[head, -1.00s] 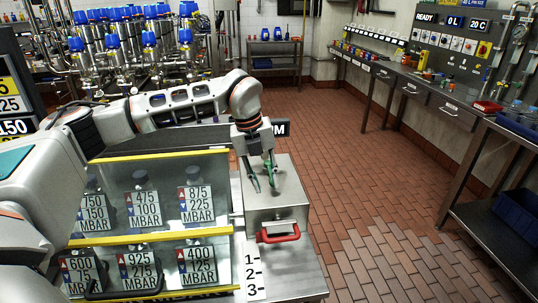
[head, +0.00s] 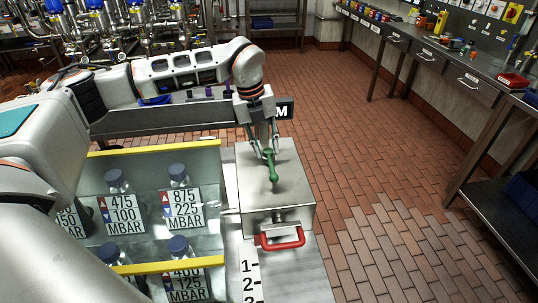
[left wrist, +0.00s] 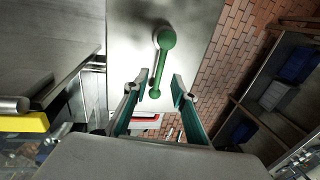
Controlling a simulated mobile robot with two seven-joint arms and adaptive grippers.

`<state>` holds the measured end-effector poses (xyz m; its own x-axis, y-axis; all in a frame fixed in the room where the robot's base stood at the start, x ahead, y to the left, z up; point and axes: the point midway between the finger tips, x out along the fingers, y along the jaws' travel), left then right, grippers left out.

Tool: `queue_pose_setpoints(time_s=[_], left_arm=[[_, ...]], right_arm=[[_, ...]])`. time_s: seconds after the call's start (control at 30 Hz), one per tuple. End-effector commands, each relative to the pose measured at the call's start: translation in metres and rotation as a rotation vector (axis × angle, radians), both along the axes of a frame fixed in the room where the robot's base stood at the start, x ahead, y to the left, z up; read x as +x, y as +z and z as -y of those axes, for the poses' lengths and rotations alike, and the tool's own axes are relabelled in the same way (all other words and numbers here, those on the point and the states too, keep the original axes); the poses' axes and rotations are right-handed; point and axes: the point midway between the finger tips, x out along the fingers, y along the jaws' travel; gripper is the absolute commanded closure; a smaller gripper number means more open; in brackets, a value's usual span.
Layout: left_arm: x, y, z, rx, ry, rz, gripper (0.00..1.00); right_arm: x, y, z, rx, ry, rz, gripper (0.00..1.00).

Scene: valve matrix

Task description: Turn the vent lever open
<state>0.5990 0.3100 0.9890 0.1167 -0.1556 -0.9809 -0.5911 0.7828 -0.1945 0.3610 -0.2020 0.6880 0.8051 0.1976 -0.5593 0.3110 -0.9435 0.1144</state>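A green lever (head: 271,166) with a round knob lies over the top of a steel box (head: 296,172) in the head view. In the left wrist view the lever (left wrist: 162,65) has its large round end far off and its small end near the fingertips. My left gripper (head: 268,150) points down over the box at the lever's far end. In the left wrist view its two fingers (left wrist: 153,90) are spread wide, with the lever's small end in the gap and no clear contact. My right gripper is not in view.
A red handle (head: 282,238) sticks out of the box's front. To the left stands a clear-fronted rack with yellow rails (head: 150,150) and bottles with pressure labels. A number strip (head: 248,272) runs below. Brick floor (head: 370,180) is clear to the right.

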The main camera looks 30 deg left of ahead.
Motion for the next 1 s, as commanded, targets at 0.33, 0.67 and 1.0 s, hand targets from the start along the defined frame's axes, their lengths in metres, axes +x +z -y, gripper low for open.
queue_pose_setpoints(time_s=[0.33,0.67,1.0], left_arm=[[0.005,-0.039,0.006,0.001,0.000,0.001,0.74],[0.005,-0.043,0.007,0.001,0.000,0.001,0.76],[0.006,-0.042,0.008,0.000,0.001,0.002,1.00]], right_arm=[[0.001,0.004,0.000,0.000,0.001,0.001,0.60],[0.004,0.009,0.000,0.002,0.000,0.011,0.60],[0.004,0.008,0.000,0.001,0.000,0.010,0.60]])
